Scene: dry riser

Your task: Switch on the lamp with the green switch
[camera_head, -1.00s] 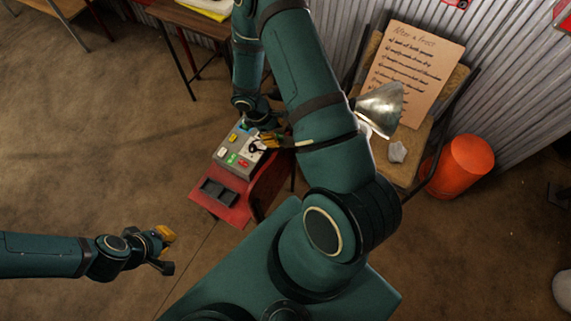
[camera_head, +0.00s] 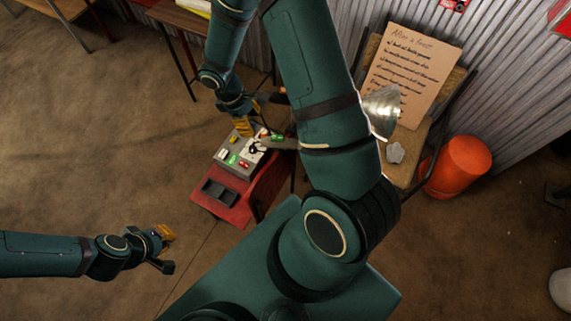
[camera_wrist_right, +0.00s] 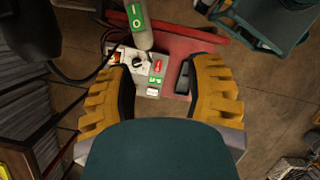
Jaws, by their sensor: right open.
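A grey control box (camera_head: 240,157) beneath also carries green and red switches (camera_wrist_right: 158,67) and a black knob. My right gripper (camera_head: 248,117) is open and empty above the box. My left gripper (camera_head: 165,250) is far from it, low left, its jaw gap unclear.
The box stands on a red stand (camera_head: 222,208) with a dark tray. Behind are a board with a handwritten note (camera_head: 408,70), a pale stone-like lump (camera_head: 396,152) and an orange cylinder (camera_head: 458,166). A dark cable (camera_wrist_right: 85,78) runs beside the box. The floor at left is open.

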